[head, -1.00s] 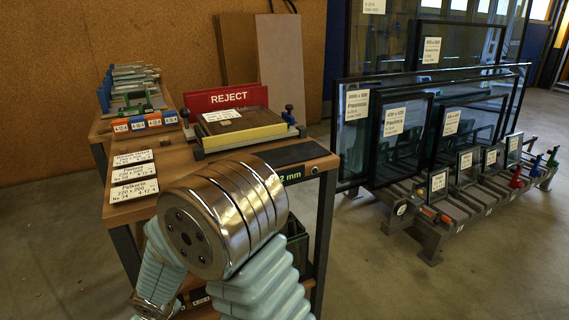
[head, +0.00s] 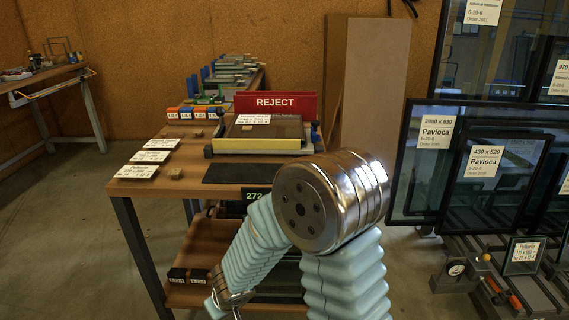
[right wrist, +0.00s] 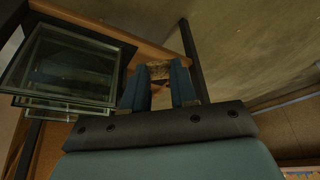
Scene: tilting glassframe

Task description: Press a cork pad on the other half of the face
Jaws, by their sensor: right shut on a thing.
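A glass unit (head: 285,133) with a yellow front edge and a white label lies in a frame on the wooden bench (head: 140,195). A small pad-like patch (head: 246,127) shows on the left half of its face. Small cork-coloured blocks lie on the bench, one near the front (head: 175,174) and one further back (head: 197,133). My right gripper (right wrist: 159,80) shows in the right wrist view, shut on a small brown cork pad (right wrist: 160,72) that is partly hidden between the blue fingers. My left gripper is out of view.
A red REJECT sign (head: 275,104) stands behind the glass unit. A dark mat (head: 236,173) lies before it, white label cards (head: 149,156) to its left. Large glass panes (head: 428,165) stand on a rack at right. Open floor lies left of the bench.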

